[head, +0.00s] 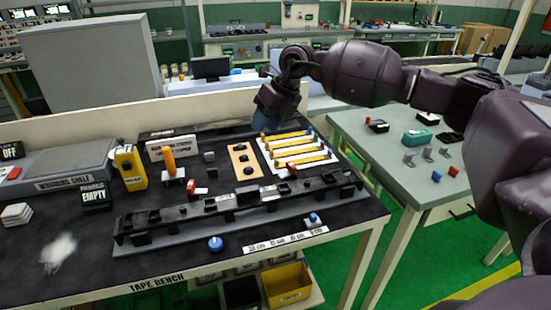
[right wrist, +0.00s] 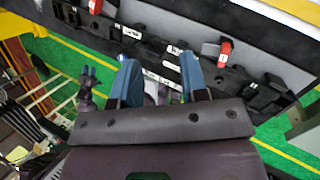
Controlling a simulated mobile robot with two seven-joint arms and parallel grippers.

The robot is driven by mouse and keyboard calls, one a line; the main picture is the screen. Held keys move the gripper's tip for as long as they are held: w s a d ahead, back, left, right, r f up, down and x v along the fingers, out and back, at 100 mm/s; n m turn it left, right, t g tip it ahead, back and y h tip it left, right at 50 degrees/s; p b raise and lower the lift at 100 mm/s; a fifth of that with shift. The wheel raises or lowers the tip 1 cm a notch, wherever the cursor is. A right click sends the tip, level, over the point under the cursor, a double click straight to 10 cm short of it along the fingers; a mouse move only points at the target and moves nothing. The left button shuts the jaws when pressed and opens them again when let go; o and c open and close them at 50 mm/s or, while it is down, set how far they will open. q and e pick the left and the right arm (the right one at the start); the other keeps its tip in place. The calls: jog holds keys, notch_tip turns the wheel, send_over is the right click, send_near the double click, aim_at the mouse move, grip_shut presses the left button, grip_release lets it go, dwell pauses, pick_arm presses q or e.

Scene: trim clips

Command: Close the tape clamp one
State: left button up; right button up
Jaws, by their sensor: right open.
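A long black fixture rail (head: 240,200) lies on the tape bench, and it also fills the upper part of the right wrist view (right wrist: 165,55). Two small red clamp levers stand at it, one at the left (head: 191,188) and one at the right (head: 291,169). In the right wrist view one red lever (right wrist: 225,52) stands up right of the fingers and another (right wrist: 95,6) is at the top left. I cannot tell which is clamp one. My right gripper (head: 266,120) is open and empty, its blue fingers (right wrist: 159,62) apart, above the bench's back. My left gripper is not in view.
A white board with yellow strips (head: 297,150) lies behind the rail's right part. A yellow holder (head: 129,167) and an orange-handled tool (head: 169,162) stand at the left. A blue knob (head: 215,243) sits in front. A grey-green table (head: 400,170) stands right.

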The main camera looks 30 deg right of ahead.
aim_at(290, 164)
jog(key=s+d+f+m+g+h, duration=0.1)
jog(key=s+d+f+g+h, duration=0.1)
jog(key=d+g+h, duration=0.3)
jog(key=f, duration=0.3)
jog(key=f+t, duration=0.1)
jog(key=f, duration=0.3)
jog(key=d+f+t, duration=0.1)
jog(key=f, duration=0.3)
jog(key=shift+f+m+y+b, duration=0.15)
jog(key=shift+m+y+b, duration=0.15)
jog(key=shift+b, duration=0.05)
grip_shut()
